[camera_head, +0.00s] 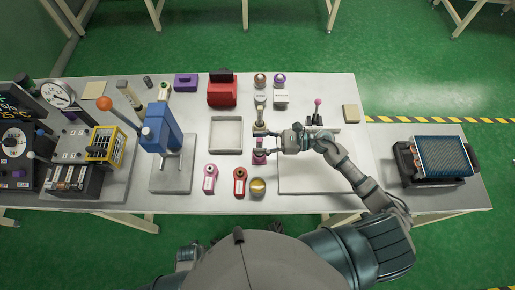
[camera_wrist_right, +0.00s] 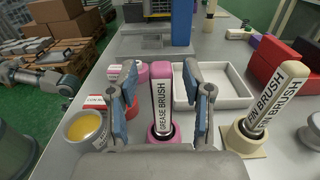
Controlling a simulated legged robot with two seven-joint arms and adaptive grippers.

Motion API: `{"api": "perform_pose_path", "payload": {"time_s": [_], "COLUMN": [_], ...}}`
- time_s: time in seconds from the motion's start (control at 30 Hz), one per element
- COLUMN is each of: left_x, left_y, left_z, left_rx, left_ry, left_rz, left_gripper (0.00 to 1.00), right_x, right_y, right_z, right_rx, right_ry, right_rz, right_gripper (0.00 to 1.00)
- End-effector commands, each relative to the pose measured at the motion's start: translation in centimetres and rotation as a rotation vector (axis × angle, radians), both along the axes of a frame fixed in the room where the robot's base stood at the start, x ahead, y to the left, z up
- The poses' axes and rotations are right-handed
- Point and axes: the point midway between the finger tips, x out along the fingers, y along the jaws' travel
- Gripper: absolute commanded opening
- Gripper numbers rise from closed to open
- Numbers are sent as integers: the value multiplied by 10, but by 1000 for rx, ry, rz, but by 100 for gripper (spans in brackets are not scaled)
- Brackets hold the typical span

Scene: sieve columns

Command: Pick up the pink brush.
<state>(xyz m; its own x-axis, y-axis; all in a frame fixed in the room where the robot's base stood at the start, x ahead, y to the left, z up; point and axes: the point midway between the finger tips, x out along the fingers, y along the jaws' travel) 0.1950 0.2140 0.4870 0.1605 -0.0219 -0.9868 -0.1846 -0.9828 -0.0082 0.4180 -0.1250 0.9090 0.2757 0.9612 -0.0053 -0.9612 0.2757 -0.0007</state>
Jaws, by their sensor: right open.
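The pink brush (camera_wrist_right: 163,95), labelled GREASE BRUSH, stands upright in a pink round holder (camera_wrist_right: 160,136) in the right wrist view. In the head view its pink holder (camera_head: 259,158) shows at the table's middle, partly beside my fingers. My right gripper (camera_head: 267,143) is open. In the right wrist view its two fingers (camera_wrist_right: 155,90) stand one on each side of the brush, with gaps visible. A grey mechanical part (camera_wrist_right: 48,82) at the left of the wrist view looks like my left gripper; its jaws cannot be made out.
A cream-handled brush (camera_wrist_right: 268,103) stands in a beige holder to the right in the wrist view. A yellow-filled bowl (camera_wrist_right: 87,128) stands left. An open white tray (camera_head: 226,134), a blue press (camera_head: 162,130) and a red box (camera_head: 222,92) are on the table.

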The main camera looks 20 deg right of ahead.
Motion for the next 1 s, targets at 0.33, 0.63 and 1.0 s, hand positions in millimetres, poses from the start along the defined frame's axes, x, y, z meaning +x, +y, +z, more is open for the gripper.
{"api": "perform_pose_path", "payload": {"time_s": [0.33,0.63,1.0], "left_x": [-3,-3,-3], "left_y": [-1,0,1], "left_z": [-5,-5,-4], "left_rx": [-1,0,1], "left_ry": [1,3,-1], "left_rz": [0,-1,-1], "left_gripper": [40,40,40], "right_x": [3,3,3], "right_y": [10,12,10], "right_z": [0,0,19], "right_rx": [-1,-3,-1], "right_ry": [0,0,-4], "right_rz": [-1,0,1], "right_gripper": [48,0,0]}}
